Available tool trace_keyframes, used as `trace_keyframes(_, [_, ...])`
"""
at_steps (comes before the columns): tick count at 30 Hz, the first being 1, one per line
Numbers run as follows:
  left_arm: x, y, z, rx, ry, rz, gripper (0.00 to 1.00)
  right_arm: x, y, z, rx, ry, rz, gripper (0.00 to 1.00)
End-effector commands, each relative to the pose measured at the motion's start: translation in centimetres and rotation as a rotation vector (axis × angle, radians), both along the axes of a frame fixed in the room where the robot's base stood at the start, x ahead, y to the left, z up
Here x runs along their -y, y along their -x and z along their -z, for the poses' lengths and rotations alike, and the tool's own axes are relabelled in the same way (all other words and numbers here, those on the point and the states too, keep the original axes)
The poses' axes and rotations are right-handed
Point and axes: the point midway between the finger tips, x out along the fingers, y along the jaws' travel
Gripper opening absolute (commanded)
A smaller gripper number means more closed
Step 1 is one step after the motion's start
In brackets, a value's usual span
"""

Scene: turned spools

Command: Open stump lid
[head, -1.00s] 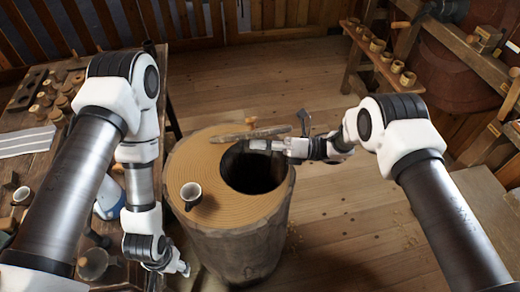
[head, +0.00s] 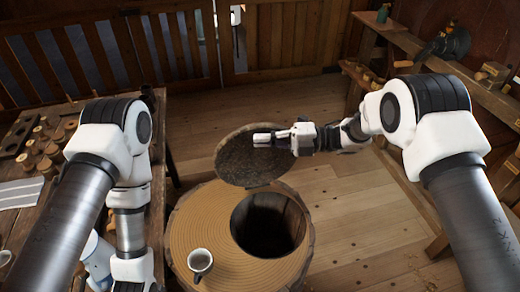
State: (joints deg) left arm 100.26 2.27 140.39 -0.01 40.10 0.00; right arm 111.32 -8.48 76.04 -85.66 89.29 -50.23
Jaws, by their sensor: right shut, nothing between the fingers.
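The stump (head: 205,232) stands low in the middle, its ringed top showing a dark round opening (head: 268,228). The stump lid (head: 238,168) is swung up and back at the far side of the opening, its dark rough face showing. My right gripper (head: 262,139) is shut with nothing in it and shows in front of the lid's upper right part. I cannot tell whether it touches the lid. My left arm comes down at the left, and its gripper is out of the frame.
A light cup (head: 200,262) stands on the stump's top, left of the opening. A workbench (head: 50,215) with several spools is at the left. A shelf bench (head: 465,90) runs along the right. The wooden floor (head: 345,205) right of the stump is clear.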

Motion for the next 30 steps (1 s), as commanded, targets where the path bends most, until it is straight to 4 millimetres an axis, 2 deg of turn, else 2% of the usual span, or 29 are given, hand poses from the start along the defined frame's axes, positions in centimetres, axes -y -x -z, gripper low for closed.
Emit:
trace_keyframes(6, [0.0,0.0,0.2,0.000,0.000,0.000,0.58,-0.1,-0.5,-0.1,-0.066,0.021,-0.001,0.00])
trace_keyframes(20, [0.0,0.0,0.2,0.001,0.000,0.000,0.58,0.0,-0.6,-0.1,-0.072,0.023,-0.001,0.00])
trace_keyframes(25, [0.0,0.0,0.2,0.001,0.000,0.000,0.58,2.4,-0.8,-0.2,-0.072,0.021,0.003,0.00])
trace_keyframes(30, [0.0,0.0,0.2,0.001,0.000,0.000,0.58,6.8,-1.1,-0.4,-0.071,0.020,0.003,0.00])
